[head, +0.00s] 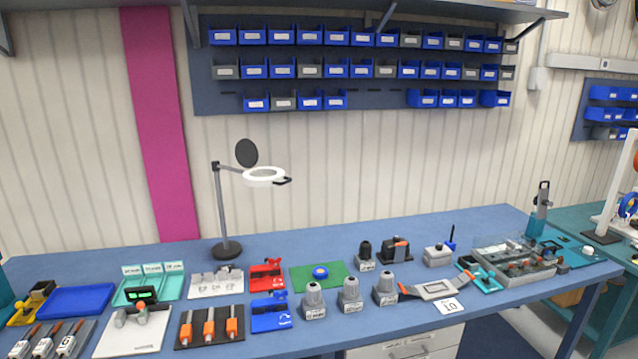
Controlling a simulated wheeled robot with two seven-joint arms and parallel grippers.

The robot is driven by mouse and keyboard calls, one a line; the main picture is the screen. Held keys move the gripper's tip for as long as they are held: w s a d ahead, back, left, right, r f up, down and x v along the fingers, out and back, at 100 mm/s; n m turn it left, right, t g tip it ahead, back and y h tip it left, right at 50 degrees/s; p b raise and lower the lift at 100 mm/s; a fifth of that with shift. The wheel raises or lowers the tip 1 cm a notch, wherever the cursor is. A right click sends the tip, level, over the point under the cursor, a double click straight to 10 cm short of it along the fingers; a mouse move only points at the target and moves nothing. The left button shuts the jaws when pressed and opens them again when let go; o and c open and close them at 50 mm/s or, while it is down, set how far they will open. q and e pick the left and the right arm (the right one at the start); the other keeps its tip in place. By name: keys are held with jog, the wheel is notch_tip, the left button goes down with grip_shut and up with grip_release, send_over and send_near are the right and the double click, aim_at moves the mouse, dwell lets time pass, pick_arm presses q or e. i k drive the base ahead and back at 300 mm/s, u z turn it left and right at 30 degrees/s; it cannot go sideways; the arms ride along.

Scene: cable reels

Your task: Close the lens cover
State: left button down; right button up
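A magnifier lamp stands at the back of the bench on a dark round base (227,249) with a grey upright pole (222,205). Its white ring-shaped head (264,177) is held out to the right of the pole, with a small dark handle (284,181) at its right side. The dark round lens cover (247,152) stands raised, nearly upright, above the back left of the ring. The lens opening is uncovered. Neither of my grippers shows in the head view.
In front are a blue tray (76,300), a red fixture (267,275), a green mat (312,277) and several grey knobbed blocks. A rack of blue bins (350,88) hangs behind.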

aim_at(246, 152)
jog(key=k, duration=0.5)
jog(key=u, duration=1.35)
jog(key=i, duration=1.25)
jog(key=z, duration=1.95)
